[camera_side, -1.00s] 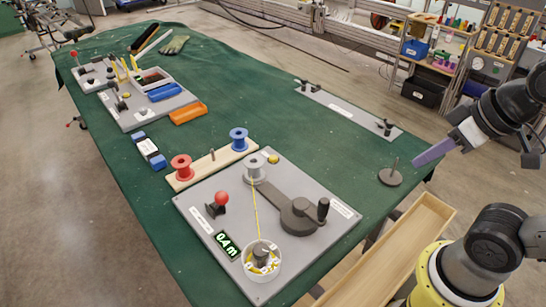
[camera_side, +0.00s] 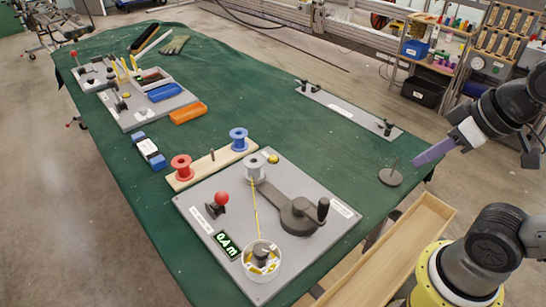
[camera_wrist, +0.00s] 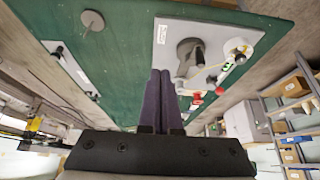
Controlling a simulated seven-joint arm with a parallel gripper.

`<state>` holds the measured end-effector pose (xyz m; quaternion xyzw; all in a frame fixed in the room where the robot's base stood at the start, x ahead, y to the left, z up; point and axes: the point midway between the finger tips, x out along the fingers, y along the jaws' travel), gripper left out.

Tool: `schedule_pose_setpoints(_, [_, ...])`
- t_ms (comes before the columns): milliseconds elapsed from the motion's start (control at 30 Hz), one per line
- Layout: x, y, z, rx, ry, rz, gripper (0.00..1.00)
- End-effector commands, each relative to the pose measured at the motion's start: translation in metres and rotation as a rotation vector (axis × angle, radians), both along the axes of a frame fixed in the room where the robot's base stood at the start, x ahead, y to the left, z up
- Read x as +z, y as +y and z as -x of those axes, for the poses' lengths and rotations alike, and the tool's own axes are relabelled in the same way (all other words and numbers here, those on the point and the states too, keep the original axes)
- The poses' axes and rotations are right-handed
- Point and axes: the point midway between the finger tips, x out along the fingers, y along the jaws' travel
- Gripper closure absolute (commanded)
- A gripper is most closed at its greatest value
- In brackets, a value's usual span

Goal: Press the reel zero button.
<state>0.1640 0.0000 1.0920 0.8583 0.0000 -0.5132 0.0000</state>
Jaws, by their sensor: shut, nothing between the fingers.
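The grey reel board (camera_side: 210,180) lies at the near end of the green table. On it are a display (camera_side: 227,244) reading 0.4 m, a red-knobbed lever (camera_side: 221,199), a dark crank (camera_side: 303,212) and a small yellow button (camera_side: 273,158) beside a grey spool (camera_side: 253,168). I cannot read a label that says which is the reel zero button. A yellow thread runs from the spool to a white cup (camera_side: 261,262). My gripper (camera_side: 415,161), with purple fingers, is shut and empty, right of the board and apart from it. Its fingers (camera_wrist: 160,72) also show in the wrist view.
A round base with a thin post (camera_side: 390,177) stands near my fingertips. A wooden rack holds a red spool (camera_side: 182,167) and a blue spool (camera_side: 239,139). A long grey plate (camera_side: 345,108) lies at the far edge. Open cloth lies between my gripper and the board.

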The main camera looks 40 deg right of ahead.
Motion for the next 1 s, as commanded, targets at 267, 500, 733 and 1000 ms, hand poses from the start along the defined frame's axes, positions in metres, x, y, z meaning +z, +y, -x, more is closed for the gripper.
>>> schedule_pose_setpoints(267, [0.034, -0.014, -0.039, 0.021, -0.192, 0.093, 1.0])
schedule_pose_setpoints(500, [0.087, -0.033, -0.129, 0.128, -0.404, 0.302, 1.0])
schedule_pose_setpoints(733, [0.101, -0.027, -0.228, 0.319, -0.515, 0.461, 1.0])
schedule_pose_setpoints(1000, [0.057, -0.004, -0.322, 0.571, -0.548, 0.534, 1.0])
